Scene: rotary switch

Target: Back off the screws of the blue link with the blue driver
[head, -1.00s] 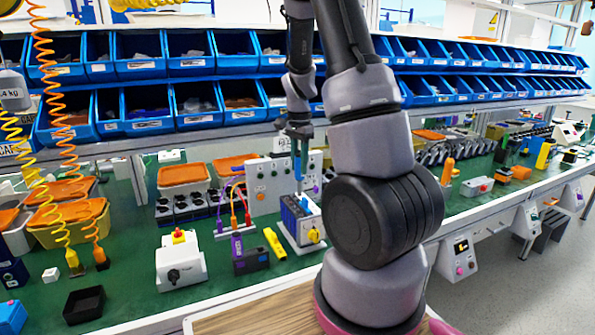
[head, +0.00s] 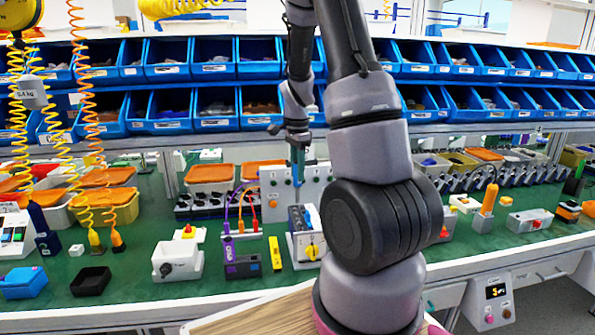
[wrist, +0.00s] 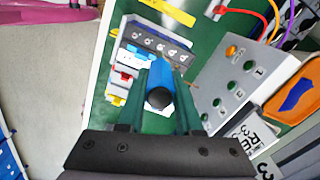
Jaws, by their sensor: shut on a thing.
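My gripper (head: 297,142) is shut on the blue driver (head: 295,168), which points down in the head view. In the wrist view the driver (wrist: 160,78) is seen nearly end-on between the green fingers (wrist: 161,100). I cannot clearly make out the blue link.
A grey panel (wrist: 235,90) with green buttons stands close to the driver. Purple and orange cables (head: 252,197) arch left of the box. A yellow block (head: 275,253) and a white switch unit (head: 177,258) lie on the green bench. Blue bins (head: 205,108) line the back.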

